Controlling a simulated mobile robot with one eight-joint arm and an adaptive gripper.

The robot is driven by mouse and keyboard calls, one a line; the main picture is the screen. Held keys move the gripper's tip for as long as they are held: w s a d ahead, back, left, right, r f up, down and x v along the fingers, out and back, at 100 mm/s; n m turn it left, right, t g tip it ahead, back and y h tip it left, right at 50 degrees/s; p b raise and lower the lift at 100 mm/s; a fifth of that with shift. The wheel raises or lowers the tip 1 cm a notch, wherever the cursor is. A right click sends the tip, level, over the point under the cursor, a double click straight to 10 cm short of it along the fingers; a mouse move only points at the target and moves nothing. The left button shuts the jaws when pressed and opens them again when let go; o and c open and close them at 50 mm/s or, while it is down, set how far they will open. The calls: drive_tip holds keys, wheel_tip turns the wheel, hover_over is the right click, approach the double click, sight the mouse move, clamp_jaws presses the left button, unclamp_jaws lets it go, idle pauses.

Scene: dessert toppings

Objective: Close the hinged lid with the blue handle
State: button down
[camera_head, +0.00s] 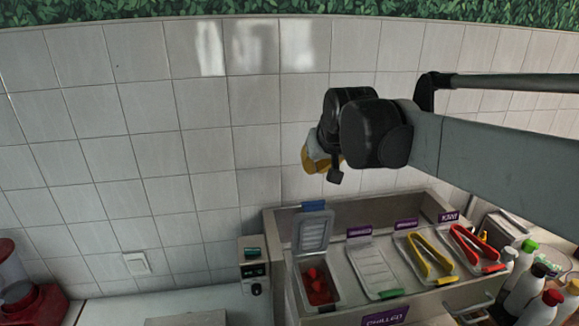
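The hinged lid (313,232) is a clear grey panel that stands raised, with its blue handle (313,206) at the top. It belongs to the leftmost compartment of the chilled topping unit (350,309). Below it, the open compartment shows red food (319,287). My gripper (322,160) is up and behind the unit, in front of the tiled wall, above the raised lid and apart from it. My black wrist partly hides it, so its fingers are not clear.
To the right, a lid with a green handle (391,294) lies shut. Yellow tongs (431,256) and red tongs (476,247) lie on the lids further right. Several bottles (526,289) stand at the right edge. A small control box (253,271) is left of the unit.

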sight(317, 206)
wheel_tip(317, 206, down, 8)
drive_tip(key=w+p, duration=0.1)
drive_tip(key=w, duration=0.1)
drive_tip(key=shift+f+p, duration=0.25)
drive_tip(key=shift+p, duration=0.15)
drive_tip(key=shift+s+d, duration=0.1)
drive_tip(key=shift+s, duration=0.1)
drive_tip(key=shift+s+d+f+t+b, duration=0.15)
drive_tip(key=shift+s+t+b, duration=0.25)
drive_tip(key=shift+s, duration=0.2)
drive_tip(key=shift+s+d+f+t+b, duration=0.1)
drive_tip(key=shift+s+t+b, duration=0.2)
drive_tip(key=shift+s+b, duration=0.2)
drive_tip(key=shift+s+d+f+t+y+b, duration=0.55)
drive_tip(key=shift+s+f+t+b, duration=2.1)
drive_tip(key=shift+b, duration=2.8)
drive_tip(key=shift+s+d+f+t+y+b, duration=0.55)
drive_tip(key=shift+s+f+t+b, duration=1.2)
drive_tip(key=shift+s+f+b, duration=2.7)
drive_tip(key=shift+s+d+f+t+y+b, duration=0.55)
drive_tip(key=shift+s+f+t+b, duration=1.4)
drive_tip(key=shift+b, duration=4.55)
drive_tip(key=shift+s+d+r+t+h, duration=0.2)
drive_tip(key=shift+s+r+t+h, duration=0.1)
drive_tip(key=shift+s, duration=0.15)
